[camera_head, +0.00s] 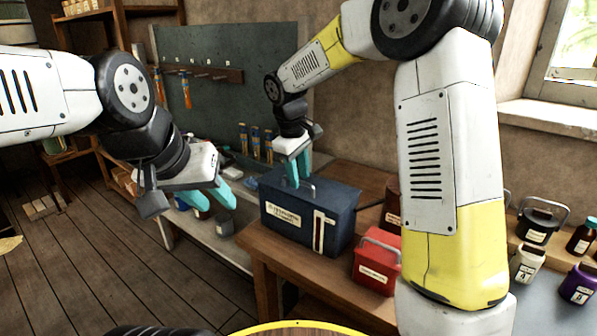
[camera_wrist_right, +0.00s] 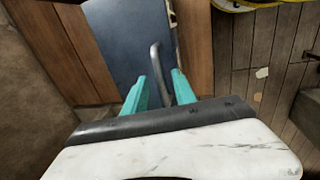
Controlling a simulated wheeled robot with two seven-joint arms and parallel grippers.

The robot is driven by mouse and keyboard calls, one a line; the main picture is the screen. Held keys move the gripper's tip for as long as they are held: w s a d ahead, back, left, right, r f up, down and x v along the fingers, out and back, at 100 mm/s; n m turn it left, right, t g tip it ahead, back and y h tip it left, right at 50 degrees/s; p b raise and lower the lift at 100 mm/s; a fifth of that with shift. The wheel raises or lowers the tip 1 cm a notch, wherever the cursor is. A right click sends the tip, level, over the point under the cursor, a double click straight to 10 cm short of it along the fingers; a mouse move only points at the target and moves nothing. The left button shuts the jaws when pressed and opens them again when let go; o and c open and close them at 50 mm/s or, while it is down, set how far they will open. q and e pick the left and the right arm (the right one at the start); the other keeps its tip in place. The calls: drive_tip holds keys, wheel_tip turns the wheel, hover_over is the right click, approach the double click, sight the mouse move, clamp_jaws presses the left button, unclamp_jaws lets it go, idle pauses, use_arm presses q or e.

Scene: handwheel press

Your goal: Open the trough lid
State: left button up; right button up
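The trough is probably the dark blue box (camera_head: 335,235) with labels on its front, standing on the wooden bench. Its flat lid (camera_head: 335,198) looks closed. A grey bar handle (camera_head: 310,190) sits on the lid. My right gripper (camera_head: 298,178) is above the lid at the handle, its teal fingers pointing down. In the right wrist view the handle (camera_wrist_right: 155,65) runs between the two fingers of that gripper (camera_wrist_right: 163,85). They stand apart, with gaps to the handle. My left gripper (camera_head: 228,195) is left of the box in the air, fingers spread and empty.
A red box (camera_head: 378,262) with a handle stands right of the blue box, with a brown container (camera_head: 391,210) behind it. Bottles and canisters (camera_head: 528,262) stand at the far right. A pegboard (camera_head: 230,90) with tools is behind. Wooden floor is open at the left.

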drive_tip(key=shift+c, duration=0.4)
clamp_jaws()
idle(0.9)
